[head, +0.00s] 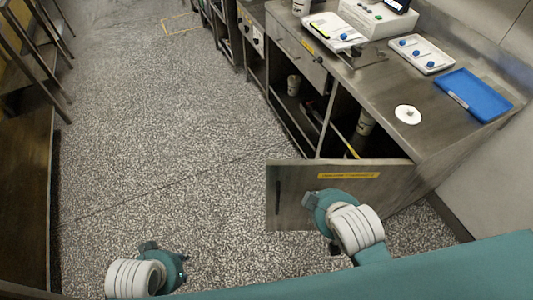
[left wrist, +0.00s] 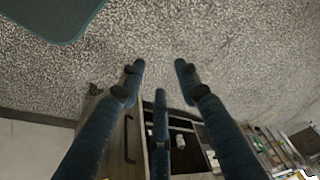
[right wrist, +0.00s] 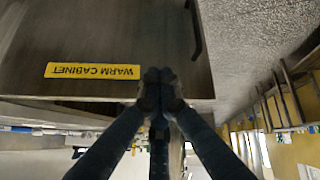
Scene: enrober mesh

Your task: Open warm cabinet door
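The warm cabinet door (head: 300,215) stands swung out from the counter, its outer face with dark handle (head: 278,196) and yellow label toward me. The cabinet interior behind it is exposed. In the right wrist view the door (right wrist: 115,35) shows its "WARM CABINET" label (right wrist: 92,71) upside down. My right gripper (right wrist: 162,78) has its fingers together in front of the door's top edge; I cannot tell whether they touch it. My left gripper (left wrist: 160,66) has its fingers spread and empty, over the floor. In the head view it is low at left (head: 150,255), apart from the door.
The counter holds a blue tray (head: 473,93), a white disc (head: 408,114), and white trays with blue pieces (head: 420,54). Cups (head: 365,122) stand in the open shelves below. Speckled floor (head: 160,130) is clear at left of the door. A dark bench (head: 25,200) lines the left side.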

